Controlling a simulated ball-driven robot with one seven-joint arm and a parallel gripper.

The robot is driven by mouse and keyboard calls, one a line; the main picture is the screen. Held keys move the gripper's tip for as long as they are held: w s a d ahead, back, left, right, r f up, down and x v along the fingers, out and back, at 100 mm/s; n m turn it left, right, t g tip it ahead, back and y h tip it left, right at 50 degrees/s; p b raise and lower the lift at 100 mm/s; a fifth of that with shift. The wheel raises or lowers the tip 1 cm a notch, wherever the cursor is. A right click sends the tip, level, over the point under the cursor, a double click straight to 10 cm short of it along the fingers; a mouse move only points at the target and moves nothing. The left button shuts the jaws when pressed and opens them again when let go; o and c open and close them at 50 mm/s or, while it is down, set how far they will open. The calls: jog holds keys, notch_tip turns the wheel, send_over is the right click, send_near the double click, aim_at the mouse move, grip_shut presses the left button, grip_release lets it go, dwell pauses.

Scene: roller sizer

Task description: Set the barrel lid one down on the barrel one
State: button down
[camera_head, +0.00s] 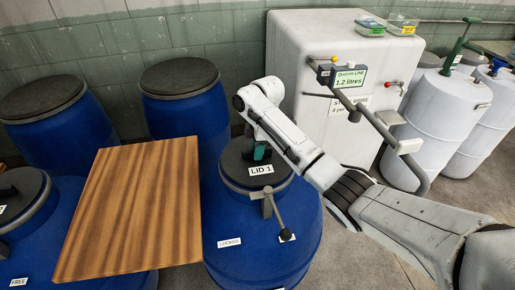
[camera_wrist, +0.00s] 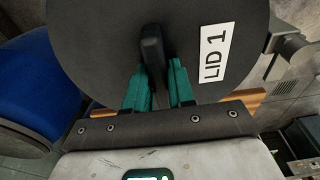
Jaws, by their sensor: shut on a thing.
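Barrel lid one (camera_head: 232,172) is a black disc with a white "LID 1" label. In the head view it lies level over the mouth of barrel one (camera_head: 262,245), a blue barrel. I cannot tell whether a thin gap is left between them. In the wrist view the lid (camera_wrist: 100,40) fills the upper middle, with its black handle (camera_wrist: 152,50) upright. My gripper (camera_head: 262,150) has teal fingers, which also show in the wrist view (camera_wrist: 160,85) on both sides of the handle, shut on it. The barrel has a "LOCKED" label and a clamp lever (camera_head: 274,210) at its front.
A wooden board (camera_head: 135,210) lies left of barrel one. Blue barrels with dark lids (camera_head: 180,120) (camera_head: 60,125) stand behind, and one labelled "FREE" (camera_head: 40,255) at left. A white tank (camera_head: 300,60) and pipes stand behind my arm. White barrels (camera_head: 435,120) stand at right.

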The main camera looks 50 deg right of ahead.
jog(key=shift+f, duration=0.15)
jog(key=c, duration=1)
grip_release()
jog(key=shift+o, duration=0.2)
notch_tip(320, 180, up, 13)
jog(key=d+p, duration=0.1)
jog(key=p, duration=0.1)
jog(key=shift+s, duration=0.45)
jog(key=shift+d, duration=0.1)
